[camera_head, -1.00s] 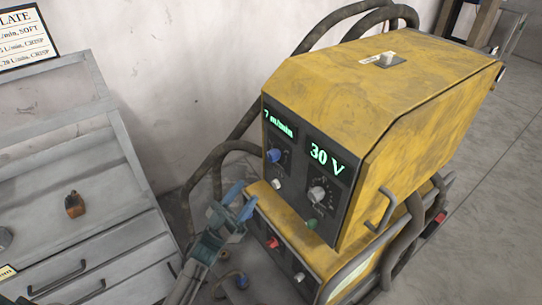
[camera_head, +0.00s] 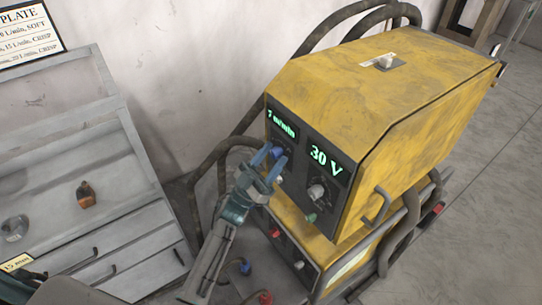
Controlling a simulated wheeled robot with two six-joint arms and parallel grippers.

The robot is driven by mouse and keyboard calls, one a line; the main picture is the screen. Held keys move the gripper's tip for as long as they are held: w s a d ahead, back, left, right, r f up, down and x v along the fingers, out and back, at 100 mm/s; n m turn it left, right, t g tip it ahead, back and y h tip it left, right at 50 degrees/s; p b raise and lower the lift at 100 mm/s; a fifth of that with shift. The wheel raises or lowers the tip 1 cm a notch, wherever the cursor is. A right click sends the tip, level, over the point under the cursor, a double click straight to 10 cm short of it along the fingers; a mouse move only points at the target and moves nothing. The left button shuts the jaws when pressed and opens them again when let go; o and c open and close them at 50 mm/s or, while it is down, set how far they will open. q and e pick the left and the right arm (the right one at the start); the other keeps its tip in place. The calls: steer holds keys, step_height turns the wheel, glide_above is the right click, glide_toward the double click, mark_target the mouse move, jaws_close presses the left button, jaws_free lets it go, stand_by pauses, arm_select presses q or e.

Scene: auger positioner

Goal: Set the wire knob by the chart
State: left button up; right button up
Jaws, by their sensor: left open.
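The yellow welding machine (camera_head: 390,90) has a dark front panel with two green displays. The left display (camera_head: 282,125) reads 7 m/min and the right display (camera_head: 326,160) reads 30 V. The blue wire knob (camera_head: 277,152) sits under the left display. My left gripper (camera_head: 270,168) is open at this knob, its fingers around or just in front of it; I cannot tell whether they touch it. A grey knob (camera_head: 316,191) is under the 30 V display. The chart (camera_head: 28,38) at the top left is cut off, showing part of its lines. My right gripper is not in view.
A grey cabinet (camera_head: 85,200) with drawers stands at left, with a small orange-brown item (camera_head: 86,194) and a round metal piece (camera_head: 14,228) on it. Dark hoses (camera_head: 225,150) loop behind the machine. A lower yellow unit (camera_head: 300,240) sits beneath it.

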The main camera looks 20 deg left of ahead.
arm_select(q)
steer(key=c, duration=1)
steer(key=shift+m+g+h, duration=0.3)
steer(key=shift+m+h, duration=0.1)
steer(key=shift+w+a+r+m+g+h+b, duration=0.15)
steer(key=shift+m+g+h+b, duration=0.3)
steer(key=shift+m+g+b, duration=2.05)
steer(key=shift+w+a+r+m+g+h+b, duration=0.15)
steer(key=shift+m+g+h+b, duration=0.4)
steer(key=shift+m+g, duration=3.85)
steer(key=shift+w+a+r+m+g+h+b, duration=0.3)
steer(key=shift+m+g+b, duration=1.45)
steer(key=shift+m, duration=3.15)
steer(key=shift+s+d+f+g, duration=0.1)
steer(key=shift+s+f+g, duration=0.05)
steer(key=shift+s+g, duration=0.1)
